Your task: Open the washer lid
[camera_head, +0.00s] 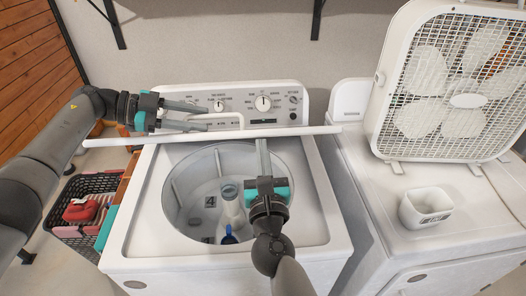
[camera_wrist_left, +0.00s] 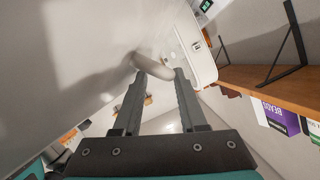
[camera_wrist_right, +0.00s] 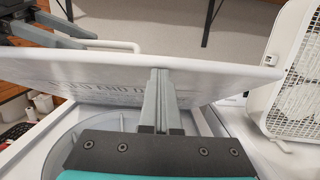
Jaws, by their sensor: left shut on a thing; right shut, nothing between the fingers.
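The washer (camera_head: 225,262) has its lid (camera_head: 120,140) raised, seen nearly edge-on in the head view as a thin white bar above the open tub (camera_head: 200,160). The lid's printed underside (camera_wrist_right: 100,75) faces the right wrist view and leans back. My left gripper (camera_head: 206,117) is behind the lid, shut on its white handle (camera_head: 238,117); the handle also shows between the fingertips in the left wrist view (camera_wrist_left: 152,67). My right gripper (camera_head: 262,142) is shut and empty over the tub, its fingertips at the lid's underside. I cannot tell whether they touch it.
The control panel (camera_head: 262,103) stands behind the lid. A second white machine (camera_head: 395,240) at the right carries a box fan (camera_head: 385,75) and a small white container (camera_head: 428,218). A dark basket (camera_head: 75,232) with a red item sits on the left. A blue-capped item (camera_head: 229,238) is in the tub.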

